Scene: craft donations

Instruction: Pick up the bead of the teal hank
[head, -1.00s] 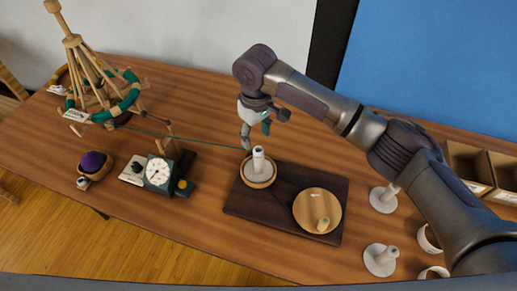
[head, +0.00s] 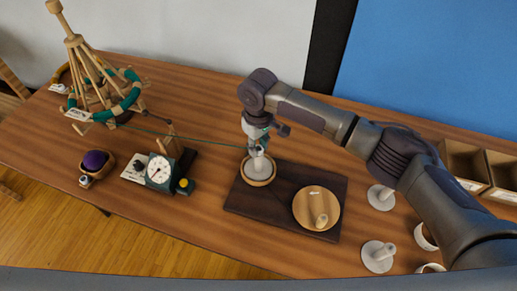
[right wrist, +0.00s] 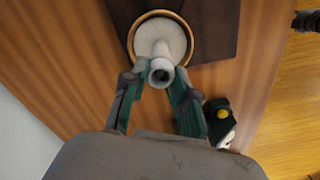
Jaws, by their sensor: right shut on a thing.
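The teal hank (head: 124,108) is wound around a wooden swift at the far left. Its thin teal thread (head: 200,139) runs right, past a small wooden post, towards my right gripper (head: 258,149). I cannot make out a bead at its end. The right gripper, also in the right wrist view (right wrist: 160,82), has its fingers closed around the top of a white bobbin (head: 258,171). The hollow top of the bobbin (right wrist: 160,71) shows between the fingertips. The bobbin is upright in a round wooden cup (head: 244,178) on a dark board. My left gripper is not in view.
A round wooden plate (head: 302,208) with a small peg lies on the board's right. A dial box (head: 159,171) with a yellow button and a bowl with a purple ball (head: 95,160) stand left. White bobbins (head: 378,258) and open boxes (head: 465,160) are at right.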

